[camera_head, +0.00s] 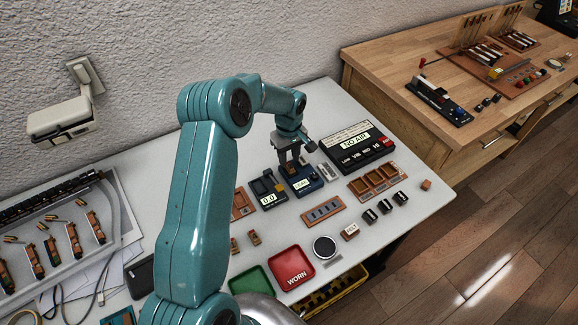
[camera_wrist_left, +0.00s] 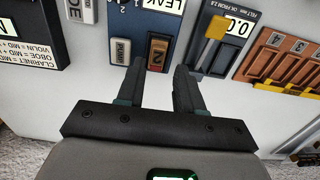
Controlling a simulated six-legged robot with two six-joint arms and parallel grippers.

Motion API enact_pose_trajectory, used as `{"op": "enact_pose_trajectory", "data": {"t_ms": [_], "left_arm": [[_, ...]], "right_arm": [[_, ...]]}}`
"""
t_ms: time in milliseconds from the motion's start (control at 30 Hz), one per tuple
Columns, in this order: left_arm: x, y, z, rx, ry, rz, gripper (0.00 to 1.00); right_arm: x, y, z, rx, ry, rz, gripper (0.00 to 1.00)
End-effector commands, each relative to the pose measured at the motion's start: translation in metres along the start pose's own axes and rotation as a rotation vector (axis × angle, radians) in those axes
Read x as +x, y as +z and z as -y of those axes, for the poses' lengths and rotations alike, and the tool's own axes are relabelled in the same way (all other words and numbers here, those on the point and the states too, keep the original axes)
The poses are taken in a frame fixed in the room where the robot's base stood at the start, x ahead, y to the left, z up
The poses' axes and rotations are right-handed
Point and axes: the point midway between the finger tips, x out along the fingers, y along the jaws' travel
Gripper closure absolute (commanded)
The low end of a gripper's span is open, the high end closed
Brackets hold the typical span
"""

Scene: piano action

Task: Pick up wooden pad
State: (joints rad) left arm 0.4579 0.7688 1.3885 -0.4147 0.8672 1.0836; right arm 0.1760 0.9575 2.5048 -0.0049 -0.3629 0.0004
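A brown, wood-like block marked 2 (camera_wrist_left: 157,52) sits in a dark slot of the blue device labelled LEAK (camera_head: 304,187); I take it for the wooden pad. My left gripper (camera_wrist_left: 160,68) points down over the device, its fingers apart, one on each side of the block's near end. A gap shows beside each finger, and I cannot tell whether either touches. In the head view the left gripper (camera_head: 290,158) hides most of the block. A small loose wooden block (camera_head: 426,184) lies at the table's right edge. My right gripper is not in view.
A 0.0 gauge (camera_head: 267,190) stands close to the left of the LEAK device, and a black NO AIR box (camera_head: 357,146) to its right. A wooden tray (camera_head: 358,188), a slotted rack (camera_head: 322,211) and a red WORN tray (camera_head: 290,268) lie nearer the front.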

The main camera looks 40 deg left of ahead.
Motion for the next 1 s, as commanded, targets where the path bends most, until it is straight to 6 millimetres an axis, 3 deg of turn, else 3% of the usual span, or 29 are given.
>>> {"op": "enact_pose_trajectory", "data": {"t_ms": [200,467,600,1000], "left_arm": [[0.032,0.001,-0.001,0.0,-0.003,0.002,0.64],[0.036,0.0,-0.002,0.0,0.0,0.0,0.64],[0.036,0.0,-0.002,0.0,-0.001,0.0,1.0],[0.032,0.0,-0.002,0.0,-0.001,0.0,1.0]], "right_arm": [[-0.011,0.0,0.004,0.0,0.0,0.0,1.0],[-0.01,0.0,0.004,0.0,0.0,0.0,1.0],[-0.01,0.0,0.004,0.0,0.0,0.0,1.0],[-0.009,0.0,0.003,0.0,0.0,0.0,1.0]]}}
